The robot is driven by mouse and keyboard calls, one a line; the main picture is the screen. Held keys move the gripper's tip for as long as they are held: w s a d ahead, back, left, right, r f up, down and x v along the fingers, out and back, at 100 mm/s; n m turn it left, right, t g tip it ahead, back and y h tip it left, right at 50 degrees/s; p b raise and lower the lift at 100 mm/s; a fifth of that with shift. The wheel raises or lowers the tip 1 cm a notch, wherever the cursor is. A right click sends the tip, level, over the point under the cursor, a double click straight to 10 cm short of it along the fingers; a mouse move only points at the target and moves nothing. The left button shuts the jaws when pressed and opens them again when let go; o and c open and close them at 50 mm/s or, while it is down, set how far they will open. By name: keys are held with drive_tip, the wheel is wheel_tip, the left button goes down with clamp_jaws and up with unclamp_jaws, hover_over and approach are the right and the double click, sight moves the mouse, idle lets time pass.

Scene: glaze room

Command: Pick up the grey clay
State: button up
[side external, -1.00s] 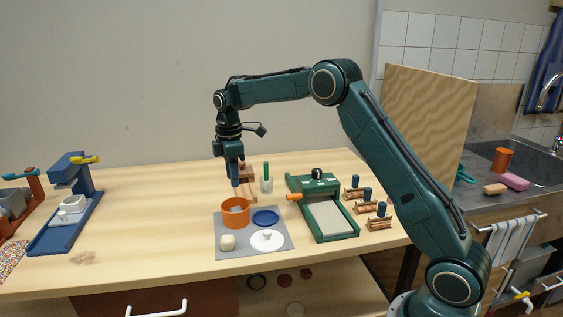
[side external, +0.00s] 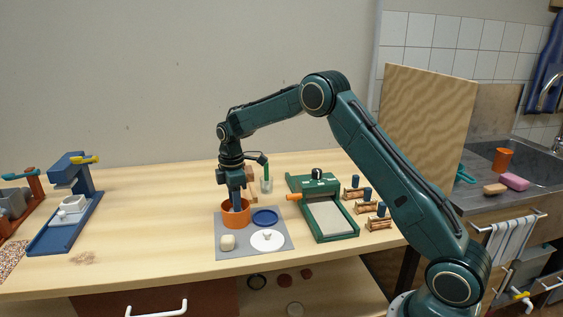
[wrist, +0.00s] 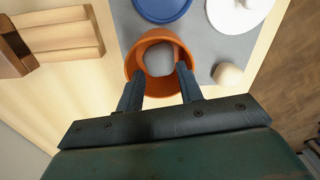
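The grey clay (wrist: 160,58) lies inside an orange pot (wrist: 142,48), which stands on a grey mat (wrist: 203,50). In the side view the pot (side external: 237,221) is at the mat's back left, and the clay is mostly hidden by its rim and my gripper. My gripper (side external: 237,208) points straight down with its fingertips inside the pot's mouth. In the wrist view my gripper (wrist: 160,74) has its two fingers apart, one on each side of the clay's near part. I cannot tell whether they touch it.
A blue disc (side external: 265,218), a white lid with a knob (side external: 267,240) and a cream ball (side external: 227,242) share the mat. A green slab roller (side external: 325,208) stands to the right. A jar (side external: 266,184) and wooden pieces (wrist: 60,38) are close behind. The table's left middle is clear.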

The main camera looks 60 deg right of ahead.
drive_tip(key=shift+f, duration=1.85)
drive_tip(key=c, duration=0.6)
drive_tip(key=shift+d, duration=0.1)
drive_tip(key=shift+c, duration=0.2)
drive_tip(key=shift+r, duration=0.15)
wheel_tip(320, 180, up, 20)
